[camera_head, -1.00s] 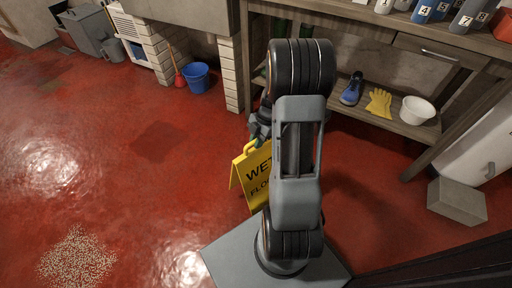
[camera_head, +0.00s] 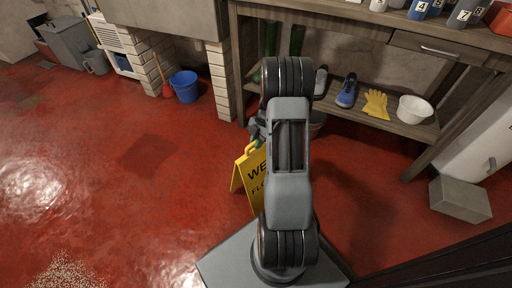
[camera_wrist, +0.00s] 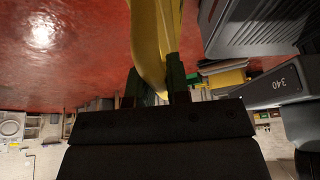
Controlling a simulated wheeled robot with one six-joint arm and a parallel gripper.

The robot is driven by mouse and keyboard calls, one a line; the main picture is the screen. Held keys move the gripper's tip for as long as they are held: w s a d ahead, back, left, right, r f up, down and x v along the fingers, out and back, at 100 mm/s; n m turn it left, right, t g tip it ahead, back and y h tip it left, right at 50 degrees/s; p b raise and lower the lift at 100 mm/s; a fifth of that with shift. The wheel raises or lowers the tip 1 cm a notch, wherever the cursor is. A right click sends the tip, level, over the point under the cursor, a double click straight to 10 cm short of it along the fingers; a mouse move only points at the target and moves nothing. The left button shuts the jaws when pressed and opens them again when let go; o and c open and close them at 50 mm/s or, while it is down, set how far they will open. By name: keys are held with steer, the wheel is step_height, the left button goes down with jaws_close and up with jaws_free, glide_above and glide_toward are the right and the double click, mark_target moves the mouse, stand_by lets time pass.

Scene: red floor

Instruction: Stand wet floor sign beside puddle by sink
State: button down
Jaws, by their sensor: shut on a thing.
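The yellow wet floor sign (camera_head: 252,180) is partly hidden behind my arm in the head view, its black lettering facing the camera. My gripper (camera_head: 257,132) is shut on the sign's top. In the wrist view, the fingers of my gripper (camera_wrist: 153,88) hold the yellow sign (camera_wrist: 150,35) between them. I cannot tell whether the sign's feet touch the floor. A darker patch (camera_head: 150,155) lies on the red floor to the left of the sign; I cannot tell if it is the puddle. A grey basin-like block (camera_head: 170,12) at the top may be the sink.
A blue bucket (camera_head: 185,86) and a red plunger (camera_head: 166,88) stand by brick pillars. A wooden bench (camera_head: 400,125) at right holds shoes, yellow gloves (camera_head: 375,103) and a white bowl (camera_head: 414,109). A grey block (camera_head: 460,199) sits at right. Speckled grit (camera_head: 68,272) lies lower left. Left floor is open.

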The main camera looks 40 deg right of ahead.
steer(key=f, duration=0.1)
steer(key=b, duration=0.1)
steer(key=f, duration=0.1)
steer(key=shift+d+f, duration=0.25)
steer(key=shift+f, duration=0.1)
steer(key=shift+w+a+f, duration=0.1)
steer(key=shift+w+f, duration=0.05)
steer(key=shift+f, duration=0.2)
steer(key=shift+f+b, duration=0.2)
steer(key=shift+b, duration=0.2)
steer(key=c, duration=1.1)
jaws_free()
steer(key=shift+r, duration=0.1)
